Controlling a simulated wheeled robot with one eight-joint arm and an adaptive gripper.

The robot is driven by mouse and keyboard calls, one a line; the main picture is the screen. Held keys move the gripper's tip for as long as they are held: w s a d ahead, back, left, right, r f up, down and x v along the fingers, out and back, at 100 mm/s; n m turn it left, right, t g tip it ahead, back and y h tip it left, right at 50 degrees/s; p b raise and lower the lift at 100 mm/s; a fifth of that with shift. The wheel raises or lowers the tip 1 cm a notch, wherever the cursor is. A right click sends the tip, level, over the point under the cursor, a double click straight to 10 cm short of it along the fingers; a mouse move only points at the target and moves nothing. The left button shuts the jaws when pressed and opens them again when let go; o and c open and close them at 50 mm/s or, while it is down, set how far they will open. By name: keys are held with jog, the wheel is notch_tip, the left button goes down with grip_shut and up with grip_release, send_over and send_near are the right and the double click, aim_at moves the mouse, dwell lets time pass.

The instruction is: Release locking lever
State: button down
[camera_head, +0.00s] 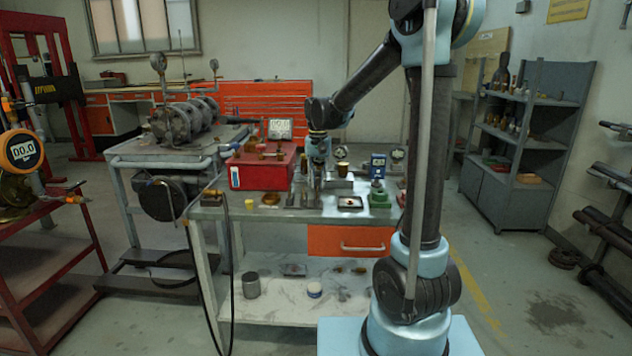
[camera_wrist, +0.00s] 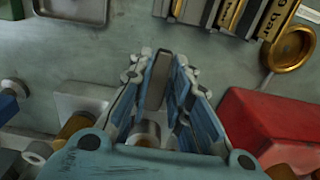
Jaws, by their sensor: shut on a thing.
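My gripper (camera_wrist: 164,76) points down over the grey workbench and is shut around a narrow grey-brown bar, which looks like the locking lever (camera_wrist: 156,84). In the wrist view the bar stands between the two fingers, and its lower part is hidden by them. A round metal part (camera_wrist: 146,131) shows just below it, between the finger linkages. In the head view my gripper (camera_head: 316,178) is over the middle of the bench, and the lever is too small and covered there to make out.
A red box (camera_head: 262,167) stands left of my gripper on the bench (camera_head: 300,216) and also shows in the wrist view (camera_wrist: 268,126). A small dark tray (camera_head: 349,203), a green part (camera_head: 378,195) and a blue box (camera_head: 377,165) lie to the right. Several small parts crowd the bench.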

aim_at(319, 183)
jog(key=shift+d, duration=0.1)
jog(key=c, duration=1.6)
grip_release()
jog(key=shift+o, duration=0.2)
notch_tip(319, 183, up, 12)
